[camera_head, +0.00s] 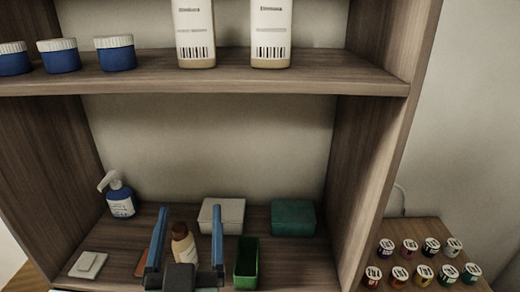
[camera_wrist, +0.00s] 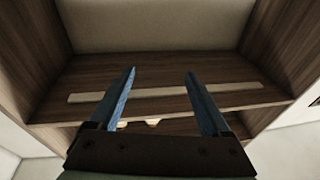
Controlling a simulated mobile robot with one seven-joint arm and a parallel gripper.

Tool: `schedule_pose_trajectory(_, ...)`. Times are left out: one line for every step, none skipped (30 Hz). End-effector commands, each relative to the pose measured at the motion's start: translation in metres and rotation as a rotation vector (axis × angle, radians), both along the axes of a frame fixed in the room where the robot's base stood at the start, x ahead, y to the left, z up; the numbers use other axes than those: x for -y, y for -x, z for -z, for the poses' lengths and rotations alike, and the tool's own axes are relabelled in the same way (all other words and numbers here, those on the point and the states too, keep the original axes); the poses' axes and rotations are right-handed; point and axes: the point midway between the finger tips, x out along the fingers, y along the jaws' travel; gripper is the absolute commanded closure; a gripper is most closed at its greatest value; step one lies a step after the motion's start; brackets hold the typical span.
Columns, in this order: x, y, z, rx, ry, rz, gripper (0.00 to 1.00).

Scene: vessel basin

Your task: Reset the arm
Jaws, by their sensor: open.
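My gripper (camera_head: 190,209) is in the lower middle of the head view, its two blue fingers spread wide and pointing up. In the wrist view the gripper (camera_wrist: 160,73) is open with nothing between its fingers. In the head view a cream bottle with a brown cap (camera_head: 183,246) shows between the fingers, but the wrist view shows no bottle there. The gripper hides part of the lower shelf and the bottle's base.
The wooden shelf unit (camera_head: 230,80) holds blue jars (camera_head: 60,57) and white cartons (camera_head: 271,35) above. Below are a pump bottle (camera_head: 121,197), white box (camera_head: 222,215), teal box (camera_head: 293,217), green container (camera_head: 247,262) and white block (camera_head: 88,264). Small pots (camera_head: 409,248) stand right.

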Motion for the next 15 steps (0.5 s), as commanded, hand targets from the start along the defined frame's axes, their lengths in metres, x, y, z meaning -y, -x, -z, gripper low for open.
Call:
schedule_pose_trajectory(0.013, -0.004, -0.04, 0.072, -0.019, 0.022, 0.19)
schedule_pose_trajectory(0.02, -0.004, -0.061, 0.11, -0.028, 0.032, 0.19)
schedule_pose_trajectory(0.03, -0.003, -0.091, 0.164, -0.036, 0.045, 0.19)
schedule_pose_trajectory(0.037, -0.001, -0.112, 0.205, -0.041, 0.056, 0.19)
schedule_pose_trajectory(0.045, 0.002, -0.134, 0.245, -0.045, 0.064, 0.19)
schedule_pose_trajectory(0.054, 0.008, -0.162, 0.301, -0.046, 0.076, 0.19)
schedule_pose_trajectory(0.061, 0.014, -0.182, 0.341, -0.044, 0.085, 0.19)
schedule_pose_trajectory(0.067, 0.02, -0.2, 0.379, -0.043, 0.092, 0.19)
schedule_pose_trajectory(0.075, 0.03, -0.223, 0.429, -0.038, 0.101, 0.19)
schedule_pose_trajectory(0.08, 0.037, -0.238, 0.463, -0.034, 0.107, 0.19)
schedule_pose_trajectory(0.084, 0.044, -0.252, 0.494, -0.027, 0.113, 0.19)
schedule_pose_trajectory(0.089, 0.053, -0.268, 0.533, -0.021, 0.119, 0.19)
schedule_pose_trajectory(0.092, 0.06, -0.278, 0.558, -0.014, 0.123, 0.19)
schedule_pose_trajectory(0.094, 0.066, -0.287, 0.579, -0.01, 0.126, 0.19)
schedule_pose_trajectory(0.096, 0.072, -0.295, 0.602, -0.002, 0.131, 0.19)
